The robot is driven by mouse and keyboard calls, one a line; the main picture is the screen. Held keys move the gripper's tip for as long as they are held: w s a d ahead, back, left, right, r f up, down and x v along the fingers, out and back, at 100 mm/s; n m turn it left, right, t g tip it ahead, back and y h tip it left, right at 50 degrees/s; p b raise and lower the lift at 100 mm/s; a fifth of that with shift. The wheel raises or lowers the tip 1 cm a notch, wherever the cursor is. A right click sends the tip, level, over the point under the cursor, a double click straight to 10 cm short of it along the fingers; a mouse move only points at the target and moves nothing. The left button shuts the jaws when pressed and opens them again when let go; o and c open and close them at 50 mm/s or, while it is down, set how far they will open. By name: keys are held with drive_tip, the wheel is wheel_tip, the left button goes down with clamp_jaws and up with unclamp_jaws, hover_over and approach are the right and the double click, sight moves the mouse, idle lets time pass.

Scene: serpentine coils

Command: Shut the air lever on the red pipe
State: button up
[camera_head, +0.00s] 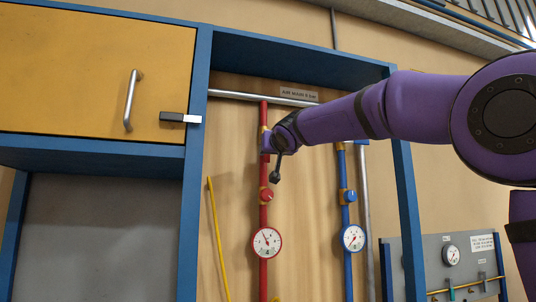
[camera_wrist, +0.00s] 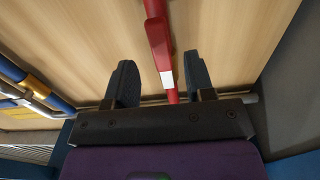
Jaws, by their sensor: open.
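The red pipe (camera_head: 263,222) runs upright on the wood panel in the head view. In the wrist view it also shows (camera_wrist: 173,96), with a wider red lever (camera_wrist: 158,36) with a white end in front of it. The lever looks in line with the pipe. My gripper (camera_wrist: 161,78) is open, with one dark finger on each side of the lever's white end. I cannot tell whether a finger touches it. In the head view my gripper (camera_head: 276,166) is in front of the upper red pipe and hides most of the lever there.
A red knob (camera_head: 266,195) and a red-rimmed gauge (camera_head: 267,242) sit lower on the red pipe. A blue pipe (camera_head: 346,218) with its own gauge (camera_head: 353,238) stands to the right. A blue frame (camera_head: 196,160) and a yellow cabinet door (camera_head: 85,75) bound the left side.

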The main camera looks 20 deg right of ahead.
drive_tip(key=w, duration=0.4)
drive_tip(key=shift+w, duration=0.2)
clamp_jaws()
